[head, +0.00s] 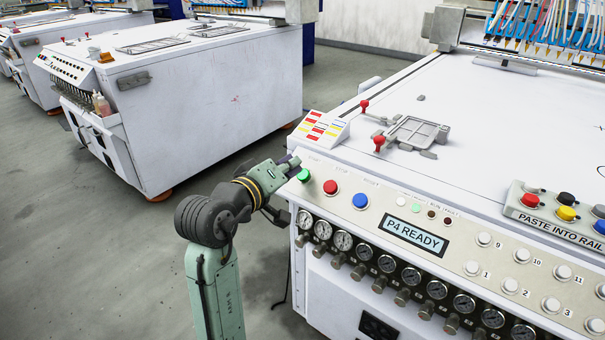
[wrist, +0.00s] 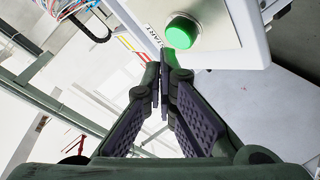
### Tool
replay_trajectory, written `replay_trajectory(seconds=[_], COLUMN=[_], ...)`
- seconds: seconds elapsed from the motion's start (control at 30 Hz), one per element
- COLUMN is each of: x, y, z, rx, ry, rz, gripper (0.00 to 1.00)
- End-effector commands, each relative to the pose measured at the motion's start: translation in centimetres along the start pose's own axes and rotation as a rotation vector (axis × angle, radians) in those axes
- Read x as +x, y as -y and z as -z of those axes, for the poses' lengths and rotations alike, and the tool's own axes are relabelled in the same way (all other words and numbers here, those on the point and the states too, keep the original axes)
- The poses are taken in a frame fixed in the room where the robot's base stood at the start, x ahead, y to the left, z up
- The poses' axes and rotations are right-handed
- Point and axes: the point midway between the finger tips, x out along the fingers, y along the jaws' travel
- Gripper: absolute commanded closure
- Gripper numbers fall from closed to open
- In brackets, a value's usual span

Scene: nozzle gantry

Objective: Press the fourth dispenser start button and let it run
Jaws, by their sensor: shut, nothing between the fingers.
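The green start button (head: 303,175) is at the left end of the front panel of the nearest dispenser (head: 400,180). The dispenser's display (head: 414,235) reads "P4 READY". In the wrist view the green button (wrist: 182,31) sits beside a START label, just beyond my fingertips. My gripper (head: 293,163) is shut and empty, right beside the button at the panel's left end. In the wrist view my gripper (wrist: 165,78) has its fingertips close together, below the button in the picture. I cannot tell whether they touch it.
A red button (head: 330,187) and a blue button (head: 360,201) sit right of the green one. Gauges (head: 343,240) line the front below. Red-knobbed levers (head: 379,143) stand on the top. Another white machine (head: 210,90) stands behind, with open floor (head: 90,250) at left.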

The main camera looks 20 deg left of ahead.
Motion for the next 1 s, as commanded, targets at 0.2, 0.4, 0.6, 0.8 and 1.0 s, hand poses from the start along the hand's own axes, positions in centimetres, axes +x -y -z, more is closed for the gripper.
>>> replay_trajectory(seconds=[0.2, 0.4, 0.6, 0.8, 1.0], x=[0.0, 0.0, 0.07, 0.53, 0.59], y=[0.0, 0.0, 0.04, 0.4, 0.46], z=[0.0, 0.0, -0.06, -0.39, -0.41], rx=[0.0, 0.0, 0.0, -0.002, -0.001], ry=[0.0, 0.0, 0.0, 0.0, -0.001], rz=[0.0, 0.0, 0.0, 0.0, 0.0], gripper=[1.0, 1.0, 1.0, 1.0, 1.0])
